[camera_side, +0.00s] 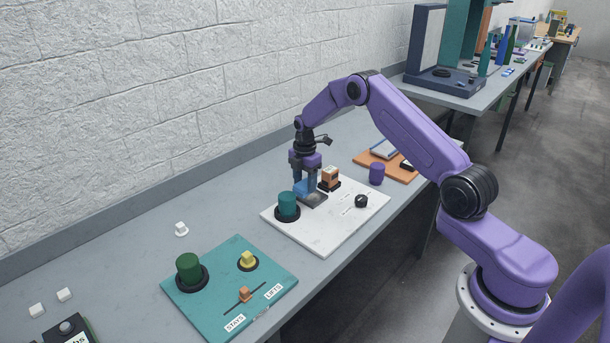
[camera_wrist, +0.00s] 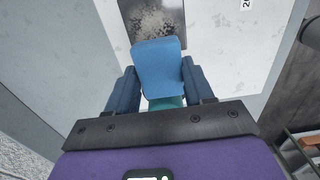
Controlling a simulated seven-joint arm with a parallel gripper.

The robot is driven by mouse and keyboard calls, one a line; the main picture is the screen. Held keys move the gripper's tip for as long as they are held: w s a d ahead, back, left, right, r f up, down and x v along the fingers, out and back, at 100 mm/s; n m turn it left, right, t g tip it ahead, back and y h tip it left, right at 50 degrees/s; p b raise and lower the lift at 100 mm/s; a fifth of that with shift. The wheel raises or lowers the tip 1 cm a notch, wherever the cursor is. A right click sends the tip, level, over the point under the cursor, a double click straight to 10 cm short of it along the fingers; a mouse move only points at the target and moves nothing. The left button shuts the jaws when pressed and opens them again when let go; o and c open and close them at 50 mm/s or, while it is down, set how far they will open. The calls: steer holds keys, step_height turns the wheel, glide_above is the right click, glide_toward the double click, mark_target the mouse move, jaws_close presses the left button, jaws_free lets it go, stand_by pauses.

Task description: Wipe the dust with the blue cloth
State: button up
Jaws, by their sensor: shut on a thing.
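My gripper (camera_side: 305,180) is over the white board and shut on the blue cloth (camera_wrist: 160,68). In the wrist view the cloth sits between the two blue fingers, a flat pad reaching forward past them. Pale speckled dust (camera_wrist: 152,22) lies on a dark plate (camera_wrist: 178,12) just beyond the cloth's front edge. In the side view this plate (camera_side: 315,199) lies on the white board under the gripper. The dust cannot be made out there. Whether the cloth touches the plate I cannot tell.
The white board (camera_side: 335,228) also carries a teal cylinder (camera_side: 288,203) close left of my gripper, an orange block (camera_side: 330,176) close right, and a black knob (camera_side: 361,201). A teal board (camera_side: 215,315) with small parts is at the front left.

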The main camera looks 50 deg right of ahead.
steer(key=shift+f, duration=0.85)
step_height(320, 180, down, 2)
steer(key=shift+d, duration=0.8)
steer(key=shift+c, duration=0.4)
steer(key=shift+d, duration=2.65)
steer(key=shift+a, duration=3.65)
steer(key=shift+d+r, duration=0.15)
steer(key=shift+r, duration=3.85)
